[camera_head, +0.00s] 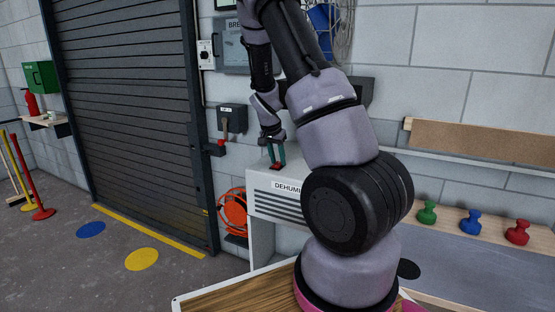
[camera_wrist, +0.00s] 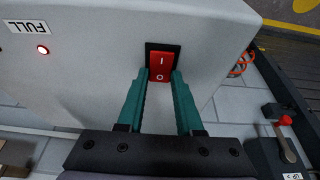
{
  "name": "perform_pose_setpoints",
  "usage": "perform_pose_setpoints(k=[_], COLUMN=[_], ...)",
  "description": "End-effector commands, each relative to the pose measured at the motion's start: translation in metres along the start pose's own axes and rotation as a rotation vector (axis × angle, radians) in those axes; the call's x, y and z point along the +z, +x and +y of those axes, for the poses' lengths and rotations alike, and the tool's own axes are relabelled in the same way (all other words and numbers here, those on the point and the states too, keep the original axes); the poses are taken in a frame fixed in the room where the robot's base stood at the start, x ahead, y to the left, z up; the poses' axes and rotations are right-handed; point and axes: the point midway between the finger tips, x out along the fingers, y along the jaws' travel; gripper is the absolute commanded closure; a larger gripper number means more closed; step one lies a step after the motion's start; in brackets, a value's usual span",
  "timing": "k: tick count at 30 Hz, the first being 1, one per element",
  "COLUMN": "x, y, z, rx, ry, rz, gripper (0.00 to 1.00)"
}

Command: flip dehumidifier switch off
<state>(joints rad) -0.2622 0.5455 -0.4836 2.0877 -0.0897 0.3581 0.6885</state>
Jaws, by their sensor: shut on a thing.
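The white dehumidifier (camera_head: 257,184), labelled "DEHUMI…" with the rest hidden by my arm, stands behind my arm in the head view. Its casing fills much of the wrist view (camera_wrist: 95,80). The red rocker switch (camera_wrist: 162,66) sits in a black frame on the casing, marked "I" at the far end and "O" at the near end. My gripper (camera_head: 276,160) is down at the top of the casing. In the wrist view its teal fingers (camera_wrist: 160,80) are shut on the switch, one tip at each side of its "O" end. I cannot tell which way the rocker is tilted.
A wall box with a red-knobbed lever (camera_wrist: 286,121) is close by on the right. Coloured knobs (camera_head: 471,222) stand on the bench at right.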

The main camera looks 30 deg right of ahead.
Motion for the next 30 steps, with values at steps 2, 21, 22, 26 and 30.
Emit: perform_pose_setpoints(k=[2, 21, 22, 26, 30], x=[-0.0027, -0.0051, -0.0051, -0.0052, -0.0054], y=[0.0016, 0.0024, 0.0024, 0.0023, 0.0022], z=[0.0024, 0.001, 0.001, 0.0009, 0.0007], rx=[0.002, -0.001, -0.001, -0.001, -0.001], ry=[0.008, 0.001, 0.001, 0.001, 0.001], rz=[-0.04, -0.217, -0.217, -0.216, -0.216], gripper=[1.0, 1.0, 1.0, 0.38, 0.35])
